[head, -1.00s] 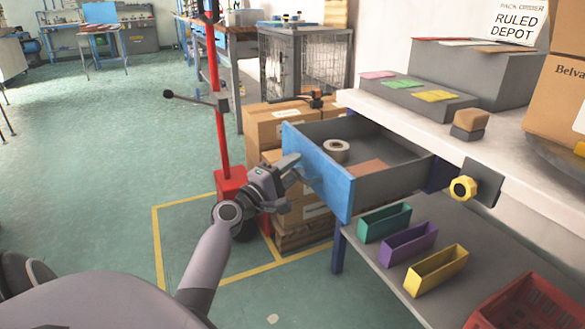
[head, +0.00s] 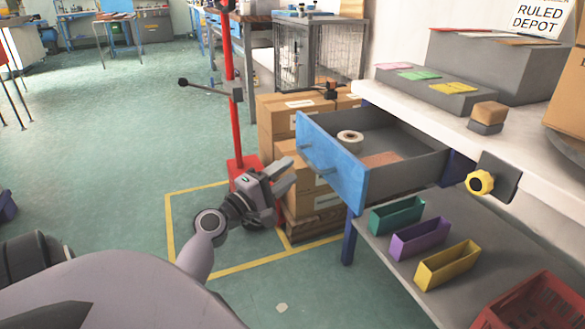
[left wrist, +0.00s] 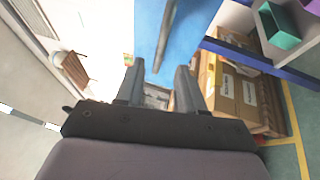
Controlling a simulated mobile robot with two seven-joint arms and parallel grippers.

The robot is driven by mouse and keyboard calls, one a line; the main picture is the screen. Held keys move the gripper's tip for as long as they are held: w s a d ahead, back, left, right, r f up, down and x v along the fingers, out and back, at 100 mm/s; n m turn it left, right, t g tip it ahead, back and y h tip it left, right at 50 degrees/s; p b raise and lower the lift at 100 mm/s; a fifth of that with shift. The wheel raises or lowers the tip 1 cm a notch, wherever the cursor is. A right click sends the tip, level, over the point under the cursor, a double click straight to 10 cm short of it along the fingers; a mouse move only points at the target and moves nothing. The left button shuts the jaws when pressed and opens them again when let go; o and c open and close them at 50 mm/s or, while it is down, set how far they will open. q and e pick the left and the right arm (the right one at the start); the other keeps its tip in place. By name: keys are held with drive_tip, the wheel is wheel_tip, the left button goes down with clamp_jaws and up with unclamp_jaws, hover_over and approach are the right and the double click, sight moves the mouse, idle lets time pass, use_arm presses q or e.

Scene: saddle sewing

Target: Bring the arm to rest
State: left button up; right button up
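My left gripper (head: 283,176) is in the head view, to the left of the blue-fronted drawer (head: 331,163) and a little below its handle. In the left wrist view its two fingers (left wrist: 158,85) stand apart with nothing between them. The drawer's blue front and grey handle bar (left wrist: 166,38) show just beyond the fingertips, apart from them. The drawer is pulled open and holds a roll of tape (head: 350,138) and a flat brown piece (head: 381,158). My right gripper is in neither view.
Stacked cardboard boxes (head: 290,118) stand behind my left gripper, beside a red post (head: 237,120). Open floor lies left.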

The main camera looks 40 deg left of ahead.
use_arm(q)
drive_tip(key=shift+s+d+f, duration=0.1)
drive_tip(key=shift+d, duration=0.05)
idle(0.5)
